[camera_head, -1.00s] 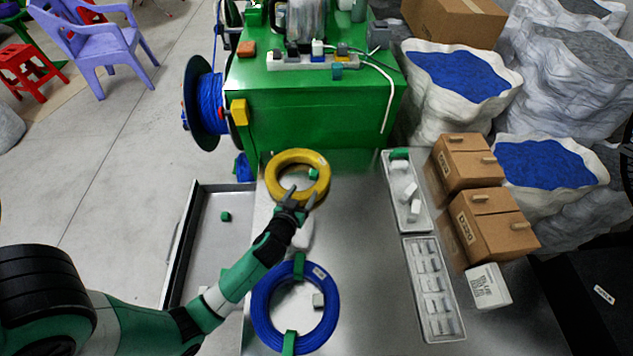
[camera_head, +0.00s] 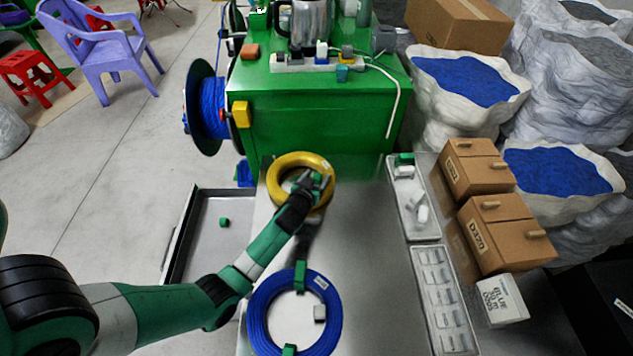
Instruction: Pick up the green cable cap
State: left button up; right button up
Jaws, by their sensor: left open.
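My left gripper (camera_head: 318,179) is open over the centre of the yellow cable coil (camera_head: 282,167) on the metal table. A small green cap (camera_head: 318,177) shows between or just behind its fingers; I cannot tell whether they touch it. Another small green cap (camera_head: 224,222) lies in the grey tray at the left, well away from the gripper. A green piece (camera_head: 404,159) sits at the far end of the white parts tray. My right gripper is not in view.
A blue cable coil (camera_head: 256,312) with green clips lies nearer on the table. The white parts tray (camera_head: 416,236) and cardboard boxes (camera_head: 505,237) stand right. The green cabinet (camera_head: 320,110) stands behind. The table between coils and trays is clear.

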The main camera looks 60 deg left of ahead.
pick_arm(q)
jog(key=shift+d+f, duration=0.15)
jog(key=shift+f, duration=0.3)
jog(key=c, duration=0.6)
jog(key=shift+s, duration=0.1)
jog(key=c, duration=0.5)
jog(key=shift+s, duration=0.1)
jog(key=shift+f, duration=0.1)
jog(key=shift+r, duration=0.4)
jog(key=s+d+r+p, duration=0.9)
jog(key=d+r, duration=0.1)
jog(key=r, duration=0.3)
jog(key=shift+d, duration=0.3)
